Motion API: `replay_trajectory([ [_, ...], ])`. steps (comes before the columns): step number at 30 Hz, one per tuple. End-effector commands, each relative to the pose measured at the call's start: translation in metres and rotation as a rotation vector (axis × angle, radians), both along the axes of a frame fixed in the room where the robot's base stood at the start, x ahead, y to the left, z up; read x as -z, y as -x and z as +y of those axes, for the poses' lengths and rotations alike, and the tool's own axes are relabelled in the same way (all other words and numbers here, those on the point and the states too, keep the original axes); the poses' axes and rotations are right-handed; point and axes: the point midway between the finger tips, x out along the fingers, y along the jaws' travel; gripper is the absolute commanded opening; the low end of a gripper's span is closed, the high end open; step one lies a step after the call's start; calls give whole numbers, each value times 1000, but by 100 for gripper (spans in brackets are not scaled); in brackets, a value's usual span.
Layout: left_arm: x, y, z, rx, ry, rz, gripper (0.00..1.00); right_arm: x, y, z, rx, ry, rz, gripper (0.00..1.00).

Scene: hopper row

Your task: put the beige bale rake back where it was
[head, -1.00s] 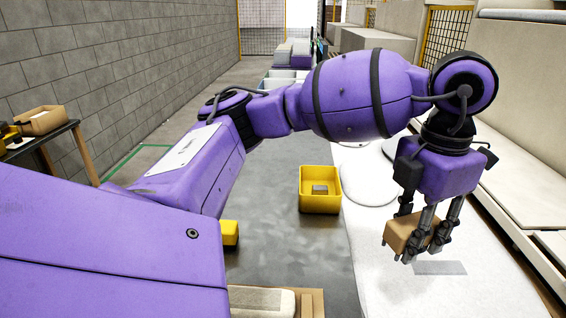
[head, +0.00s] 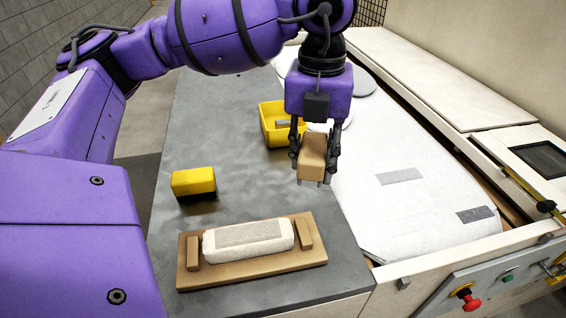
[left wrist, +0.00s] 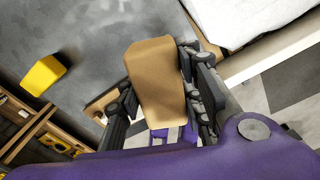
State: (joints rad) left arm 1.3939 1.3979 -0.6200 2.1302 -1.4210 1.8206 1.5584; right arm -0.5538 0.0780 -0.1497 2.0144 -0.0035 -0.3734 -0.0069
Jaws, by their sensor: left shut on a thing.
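My left gripper (head: 314,168) is shut on a plain tan-brown block, the beige bale rake (head: 312,155). It holds it fingers down, near the edge between the grey tabletop (head: 225,125) and the white sheet (head: 400,160). In the left wrist view the beige bale rake (left wrist: 157,85) sits between the dark fingers of my left gripper (left wrist: 160,100). The rake appears to be held clear of the surface. My right gripper is not in view.
A yellow block (head: 194,182) is at left. A wooden board (head: 300,262) bears a cream pad between two blocks. A red button (head: 470,303) is at lower right.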

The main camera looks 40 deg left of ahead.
Motion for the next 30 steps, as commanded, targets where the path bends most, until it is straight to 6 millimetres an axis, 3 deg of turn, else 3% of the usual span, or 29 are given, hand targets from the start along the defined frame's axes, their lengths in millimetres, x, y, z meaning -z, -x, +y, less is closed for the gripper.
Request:
replay_trajectory([
  [6, 24, -24, 52, -7, -4, 3, 5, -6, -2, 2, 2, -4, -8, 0],
  [12, 60, -38, 76, 0, -2, 2, 5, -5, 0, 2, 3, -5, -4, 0],
  [23, 85, -47, 94, 1, -3, 1, 5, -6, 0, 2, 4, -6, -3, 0],
  [27, 108, -47, 92, 2, -1, 2, 5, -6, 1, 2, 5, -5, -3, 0],
  [30, 114, -47, 92, 3, 0, 0, 5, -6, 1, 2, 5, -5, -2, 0],
])
